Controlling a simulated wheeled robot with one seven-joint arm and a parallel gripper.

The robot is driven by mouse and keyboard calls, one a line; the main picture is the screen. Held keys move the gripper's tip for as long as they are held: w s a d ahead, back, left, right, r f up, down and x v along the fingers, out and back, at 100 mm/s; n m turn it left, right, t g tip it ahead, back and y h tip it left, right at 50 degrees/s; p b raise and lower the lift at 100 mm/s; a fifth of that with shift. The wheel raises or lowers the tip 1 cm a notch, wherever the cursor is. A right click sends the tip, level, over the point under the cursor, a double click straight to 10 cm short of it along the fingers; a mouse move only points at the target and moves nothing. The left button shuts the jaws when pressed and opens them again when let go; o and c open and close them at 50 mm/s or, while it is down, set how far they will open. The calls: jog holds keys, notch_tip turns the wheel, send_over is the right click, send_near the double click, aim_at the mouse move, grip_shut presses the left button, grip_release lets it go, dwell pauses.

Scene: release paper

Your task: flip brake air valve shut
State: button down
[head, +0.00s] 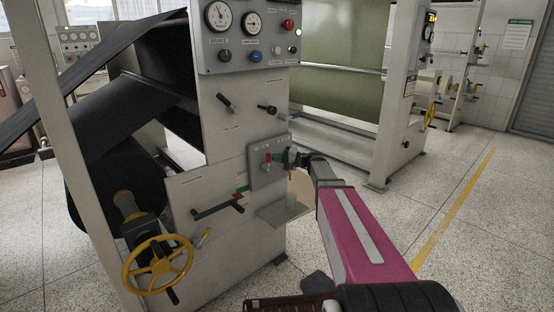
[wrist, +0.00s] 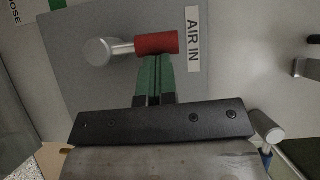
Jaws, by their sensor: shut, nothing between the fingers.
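The valve's red handle (wrist: 157,43) sits on a short metal stem with a round grey knob (wrist: 97,51), beside an "AIR IN" label (wrist: 193,40) in the wrist view. It is on a grey plate (wrist: 75,20) and shows small in the head view (head: 268,157). My gripper's green fingers (wrist: 156,62) are shut together and empty. Their tips are right at the red handle's lower side; I cannot tell if they touch it. In the head view my gripper (head: 277,157) reaches the plate from the right.
A black lever (head: 218,208) and a yellow handwheel (head: 158,263) stick out to the left of the plate. Two knobs (head: 226,101) (head: 268,108) are above it. Gauges (head: 218,16) and buttons top the cabinet. A small shelf (head: 283,211) is below. Floor to the right is open.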

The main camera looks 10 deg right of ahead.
jog(key=shift+s+a+r, duration=0.1)
jog(key=a+n+h, duration=0.1)
jog(key=s+a+n+h, duration=0.1)
jog(key=n, duration=0.1)
jog(key=shift+s+r+h, duration=0.25)
jog(key=shift+r+h, duration=0.05)
jog(key=s+a+f+n+t+h, duration=0.2)
jog(key=s+a+f+n+h, duration=0.1)
jog(key=a+n+h, duration=0.2)
jog(key=shift+s+f+n+t+h, duration=0.3)
jog(key=shift+f+n+t+h, duration=0.1)
jog(key=shift+n+h, duration=0.7)
jog(key=shift+s+a+f, duration=0.1)
jog(key=shift+a+f, duration=0.05)
dwell(0.4)
